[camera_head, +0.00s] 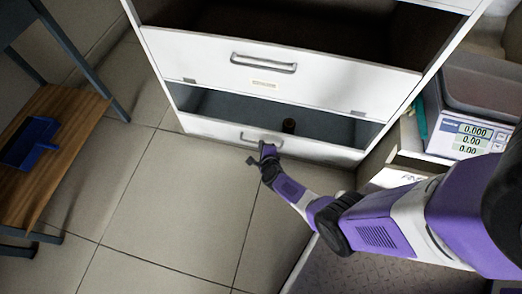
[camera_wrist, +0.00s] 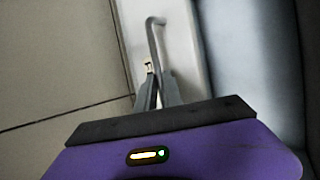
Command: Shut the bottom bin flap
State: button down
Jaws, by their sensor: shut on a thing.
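The bottom bin flap (camera_head: 210,129) is a white front panel low on the white cabinet. It hangs tilted outward, and the bin's dark inside shows above it. Its grey bar handle (camera_head: 262,135) is at its middle; in the wrist view the handle (camera_wrist: 152,38) runs up from between my fingers. My gripper (camera_head: 265,154) is at the handle, with its fingers (camera_wrist: 157,88) shut on it. The flap's white face (camera_wrist: 178,50) lies just beyond the fingers in the wrist view. The fingertips' exact contact is small and partly hidden in the head view.
A scale (camera_head: 470,135) stands at the right. A wooden bench (camera_head: 60,125) with a blue tray (camera_head: 30,142) is at the left. Tiled floor (camera_head: 160,200) is clear.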

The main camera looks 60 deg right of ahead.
jog(key=shift+w+d+r, duration=0.3)
jog(key=shift+d+r, duration=0.1)
jog(key=shift+d, duration=0.3)
jog(key=shift+w+d+r, duration=0.25)
jog(key=shift+d+r, duration=0.15)
jog(key=shift+d, duration=0.4)
jog(key=c, duration=1.5)
grip_release()
jog(key=p, duration=0.6)
send_near(263, 135)
jog(key=shift+s+a+f, duration=0.25)
jog(key=shift+a+f, duration=0.05)
jog(key=shift+a, duration=0.2)
